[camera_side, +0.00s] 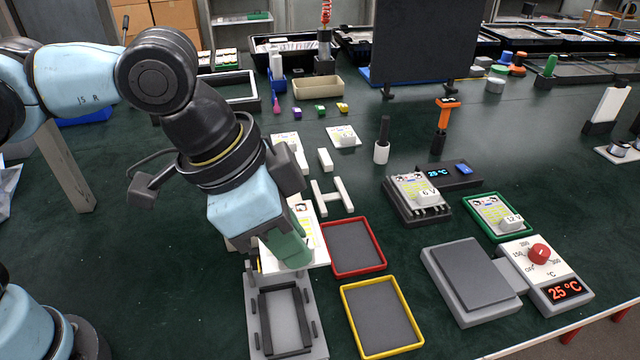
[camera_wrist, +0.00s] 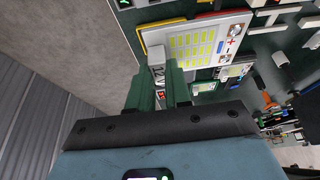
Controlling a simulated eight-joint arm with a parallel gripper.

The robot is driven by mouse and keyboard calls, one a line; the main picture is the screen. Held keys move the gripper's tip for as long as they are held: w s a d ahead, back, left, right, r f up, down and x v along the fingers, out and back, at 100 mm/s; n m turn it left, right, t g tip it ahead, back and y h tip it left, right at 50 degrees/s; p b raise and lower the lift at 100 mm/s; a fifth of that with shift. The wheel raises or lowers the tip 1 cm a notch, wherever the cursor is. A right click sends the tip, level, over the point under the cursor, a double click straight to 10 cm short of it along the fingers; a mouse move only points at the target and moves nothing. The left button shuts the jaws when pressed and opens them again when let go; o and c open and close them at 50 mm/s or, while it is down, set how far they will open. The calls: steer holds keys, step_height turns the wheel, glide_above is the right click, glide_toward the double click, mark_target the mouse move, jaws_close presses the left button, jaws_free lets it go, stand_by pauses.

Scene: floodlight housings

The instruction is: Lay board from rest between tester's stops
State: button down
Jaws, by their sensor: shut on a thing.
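My gripper (camera_side: 288,248), with green fingers, is shut on a white board (camera_side: 312,240) with a yellow cell grid. In the wrist view the board (camera_wrist: 198,42) lies beyond the fingers (camera_wrist: 158,92), which close on the pale block at its near end. In the side view the board is held over the far end of a grey plate (camera_side: 257,338) with a dark rectangular frame and small upright pegs along its sides. The fingers and arm hide part of the board. I cannot tell whether it touches anything beneath. A white H-shaped stand (camera_side: 331,196) is bare behind it.
An empty red tray (camera_side: 381,262) and yellow tray (camera_side: 418,335) lie right of the plate. A dark fixture (camera_side: 398,213) holds a 6 V board; a green tray (camera_side: 525,236) holds a 12 V board. A grey slab (camera_side: 470,272) and heater dial unit (camera_side: 548,278) stand front right.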

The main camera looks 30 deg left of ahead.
steer(key=s, duration=0.3)
glide_above(300, 345)
steer(key=s+a, duration=0.2)
step_height(300, 345, down, 6)
steer(key=shift+w+d+f, duration=0.1)
steer(key=shift+f, duration=2.4)
steer(key=shift+w+d+f, duration=0.1)
steer(key=shift+f, duration=2.35)
steer(key=shift+f, duration=0.15)
steer(key=c, duration=1.1)
jaws_free()
steer(key=shift+o, duration=0.2)
